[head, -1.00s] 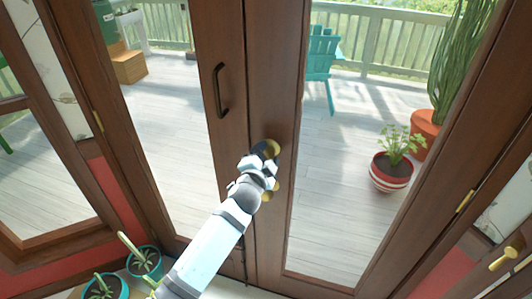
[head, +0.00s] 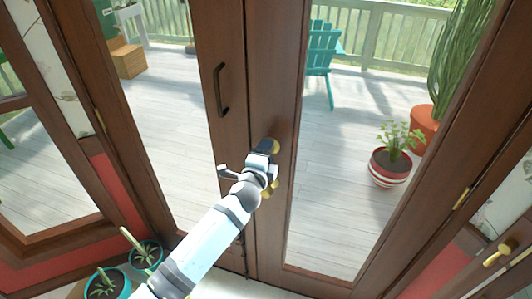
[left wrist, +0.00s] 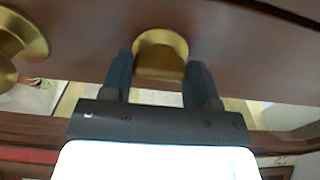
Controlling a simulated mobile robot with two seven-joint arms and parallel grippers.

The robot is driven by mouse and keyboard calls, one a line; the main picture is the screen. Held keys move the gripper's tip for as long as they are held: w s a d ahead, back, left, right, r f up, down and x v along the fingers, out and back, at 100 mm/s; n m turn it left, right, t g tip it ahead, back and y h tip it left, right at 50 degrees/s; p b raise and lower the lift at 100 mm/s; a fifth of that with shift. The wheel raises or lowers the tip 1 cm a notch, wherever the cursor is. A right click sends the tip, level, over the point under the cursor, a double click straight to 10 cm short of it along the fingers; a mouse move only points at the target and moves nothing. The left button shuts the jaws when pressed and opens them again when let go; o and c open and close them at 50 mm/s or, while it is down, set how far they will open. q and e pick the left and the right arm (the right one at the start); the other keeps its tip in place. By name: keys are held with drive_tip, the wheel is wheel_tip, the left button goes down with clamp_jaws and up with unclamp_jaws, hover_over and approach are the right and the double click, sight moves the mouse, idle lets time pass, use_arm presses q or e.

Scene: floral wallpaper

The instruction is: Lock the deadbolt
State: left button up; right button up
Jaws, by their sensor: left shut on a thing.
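The brass deadbolt (head: 275,146) is on the brown door's middle stile, mostly covered by my left gripper in the head view. In the left wrist view, its round brass plate and thumb-turn (left wrist: 160,55) show between the two dark fingers. My left gripper (left wrist: 160,80) is shut on the thumb-turn, one finger on each side; it also shows in the head view (head: 266,148). A brass door knob (head: 271,188) sits just below the deadbolt, partly behind my gripper, and shows at the left of the left wrist view (left wrist: 20,45). My right gripper is not in view.
A dark pull handle (head: 220,90) is on the door leaf to the left. Potted plants (head: 108,284) stand low at left. Another brass handle (head: 502,251) is at far right. Through the glass are a deck, a teal chair (head: 320,60) and a striped pot (head: 390,167).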

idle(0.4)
use_arm(q)
drive_tip(key=o, duration=0.9)
drive_tip(key=shift+o, duration=0.2)
drive_tip(key=v, duration=1.3)
drive_tip(key=shift+s+b, duration=0.35)
drive_tip(key=shift+b, duration=0.1)
drive_tip(key=shift+a, duration=0.15)
